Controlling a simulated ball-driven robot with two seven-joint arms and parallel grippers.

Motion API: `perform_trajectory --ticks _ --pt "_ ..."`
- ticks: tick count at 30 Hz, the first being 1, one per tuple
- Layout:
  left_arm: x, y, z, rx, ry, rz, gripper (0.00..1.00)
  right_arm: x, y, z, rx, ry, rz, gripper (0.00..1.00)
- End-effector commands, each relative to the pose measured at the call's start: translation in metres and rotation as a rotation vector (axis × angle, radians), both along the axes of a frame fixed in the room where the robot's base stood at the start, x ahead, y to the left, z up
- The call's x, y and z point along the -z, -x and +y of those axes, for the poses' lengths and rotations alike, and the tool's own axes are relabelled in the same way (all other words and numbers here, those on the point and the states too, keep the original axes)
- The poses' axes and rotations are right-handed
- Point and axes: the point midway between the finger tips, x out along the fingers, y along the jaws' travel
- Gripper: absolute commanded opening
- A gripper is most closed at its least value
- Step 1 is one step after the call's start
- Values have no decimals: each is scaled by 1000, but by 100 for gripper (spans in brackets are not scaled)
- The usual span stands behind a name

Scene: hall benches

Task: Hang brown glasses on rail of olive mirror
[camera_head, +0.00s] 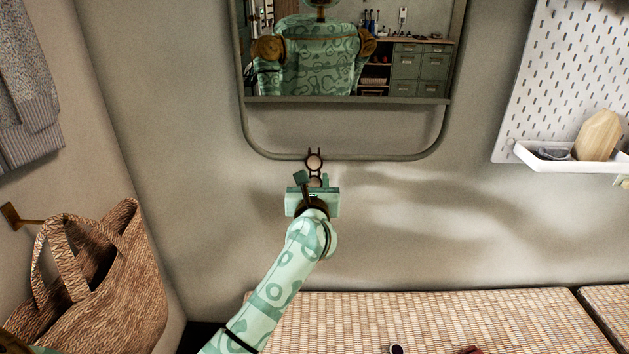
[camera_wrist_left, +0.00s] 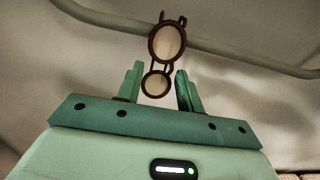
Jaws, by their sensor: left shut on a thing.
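The brown glasses (camera_head: 315,162) have dark brown frames and pale lenses, and are held upright on edge, one lens above the other. My left gripper (camera_head: 316,184) is shut on their lower part, just below the olive mirror's rail (camera_head: 375,157). In the left wrist view the glasses (camera_wrist_left: 167,43) stand between the fingers (camera_wrist_left: 158,86), with the upper lens in front of the rail (camera_wrist_left: 225,49). The temples reach up past the rail. I cannot tell whether they touch it. The olive mirror (camera_head: 447,75) hangs on the wall above. My right gripper is not in view.
A woven bench (camera_head: 430,315) runs along the wall below, with small dark objects at its near edge, cut off. A woven bag (camera_head: 130,270) hangs at left. At right, a pegboard (camera_head: 570,70) has a white shelf (camera_head: 575,163). The wall around the rail is clear.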

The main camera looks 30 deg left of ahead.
Motion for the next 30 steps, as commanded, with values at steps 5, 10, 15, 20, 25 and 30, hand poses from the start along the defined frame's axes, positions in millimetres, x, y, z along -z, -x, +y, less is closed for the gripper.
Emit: perform_trajectory --ticks 5,10,15,20,25,30 --pt "-1 0 0 0 0 0 51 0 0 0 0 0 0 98" --pt "-1 0 0 0 0 0 62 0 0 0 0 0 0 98" --pt "-1 1 -1 0 0 0 62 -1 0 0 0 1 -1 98" --pt "-3 16 -10 2 0 -1 62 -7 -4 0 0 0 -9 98" --pt "-5 53 -32 1 2 -1 62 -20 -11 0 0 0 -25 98" --pt "-3 92 -57 1 2 0 62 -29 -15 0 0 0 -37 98"
